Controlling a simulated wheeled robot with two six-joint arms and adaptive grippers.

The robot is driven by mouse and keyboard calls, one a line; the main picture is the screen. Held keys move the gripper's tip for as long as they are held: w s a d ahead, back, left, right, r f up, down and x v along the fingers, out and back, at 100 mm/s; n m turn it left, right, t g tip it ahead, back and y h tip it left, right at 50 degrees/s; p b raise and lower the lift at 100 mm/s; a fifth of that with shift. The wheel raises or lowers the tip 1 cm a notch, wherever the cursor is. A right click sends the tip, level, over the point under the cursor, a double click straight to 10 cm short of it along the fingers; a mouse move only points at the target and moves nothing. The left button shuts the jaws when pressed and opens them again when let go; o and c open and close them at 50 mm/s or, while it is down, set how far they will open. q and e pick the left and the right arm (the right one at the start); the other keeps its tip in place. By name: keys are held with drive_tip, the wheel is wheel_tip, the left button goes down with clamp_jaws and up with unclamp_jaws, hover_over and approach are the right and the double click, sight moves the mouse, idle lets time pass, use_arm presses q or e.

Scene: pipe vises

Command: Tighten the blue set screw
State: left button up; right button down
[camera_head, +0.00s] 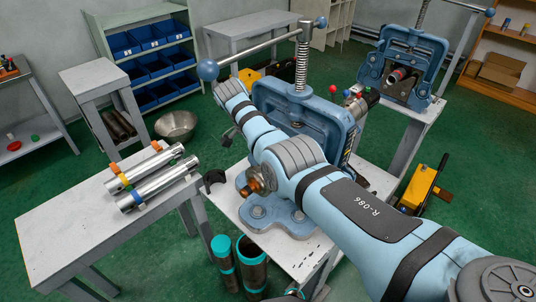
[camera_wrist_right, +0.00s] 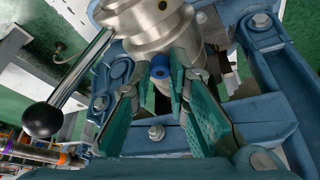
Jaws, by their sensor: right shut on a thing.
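In the right wrist view the blue set screw (camera_wrist_right: 160,72) shows its round end below a silver metal fitting (camera_wrist_right: 155,22). My right gripper (camera_wrist_right: 162,84) has its teal-padded fingers on either side of the screw, shut on it. In the head view my right arm reaches over the near blue pipe vise (camera_head: 305,108). The arm hides the right gripper and the screw there. My left gripper is in neither view.
A bar handle with a dark ball (camera_wrist_right: 42,118) lies left of the fingers in the wrist view. The vise stands on a white table (camera_head: 232,205). Silver pipes (camera_head: 155,185) lie on the left bench (camera_head: 60,240). A second vise (camera_head: 402,65) stands behind at right.

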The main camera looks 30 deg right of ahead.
drive_tip(key=c, duration=1.5)
unclamp_jaws()
drive_tip(key=shift+r, duration=0.1)
drive_tip(key=shift+c, duration=0.2)
drive_tip(key=v, duration=0.7)
drive_tip(key=shift+r, duration=0.3)
drive_tip(key=shift+w+a, duration=0.1)
